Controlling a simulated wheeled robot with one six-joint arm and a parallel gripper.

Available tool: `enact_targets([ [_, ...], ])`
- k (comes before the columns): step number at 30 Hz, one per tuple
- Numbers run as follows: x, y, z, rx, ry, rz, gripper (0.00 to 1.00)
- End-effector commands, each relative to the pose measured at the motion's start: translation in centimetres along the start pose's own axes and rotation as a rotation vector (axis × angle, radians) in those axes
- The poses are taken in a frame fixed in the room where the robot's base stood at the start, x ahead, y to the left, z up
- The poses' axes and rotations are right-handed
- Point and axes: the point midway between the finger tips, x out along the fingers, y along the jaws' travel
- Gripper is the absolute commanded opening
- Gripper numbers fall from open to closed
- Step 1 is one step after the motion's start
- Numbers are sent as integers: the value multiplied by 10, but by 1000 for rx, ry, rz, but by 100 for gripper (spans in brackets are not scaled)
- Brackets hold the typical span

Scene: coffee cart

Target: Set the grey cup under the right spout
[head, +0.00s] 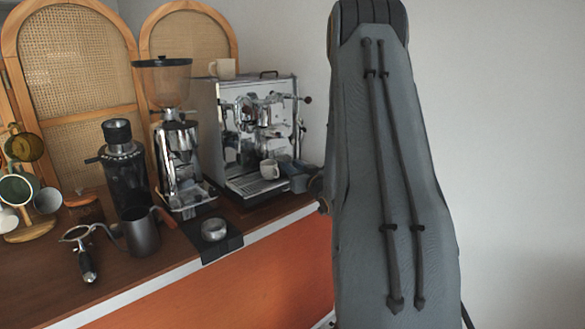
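A small pale grey cup (270,169) stands upright on the drip tray (247,187) of the espresso machine (206,110), in the lower front bay below the group head. The spouts are too small and dark to tell apart, so I cannot tell whether the cup is exactly under the right one. My gripper (286,169) is at the right side of the tray, just right of the cup. Its fingers are small and partly hidden, and I cannot tell whether they touch the cup or how far apart they are.
My arm blocks the view right of the machine. A metal bowl (214,229) sits on a black mat (222,250). Another cup (222,68) tops the machine.

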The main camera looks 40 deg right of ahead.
Motion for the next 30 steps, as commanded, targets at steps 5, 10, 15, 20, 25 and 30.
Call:
enact_targets([
  [5, 0, 0, 0, 0, 0, 0, 28],
  [10, -2, 0, 0, 0, -1, 1, 28],
  [15, -22, 1, 1, 0, 0, 2, 28],
  [20, -49, 1, 1, -1, 0, 3, 28],
  [25, -70, 1, 0, -1, 0, 2, 28],
  [30, -78, 0, 0, 0, 0, 0, 28],
])
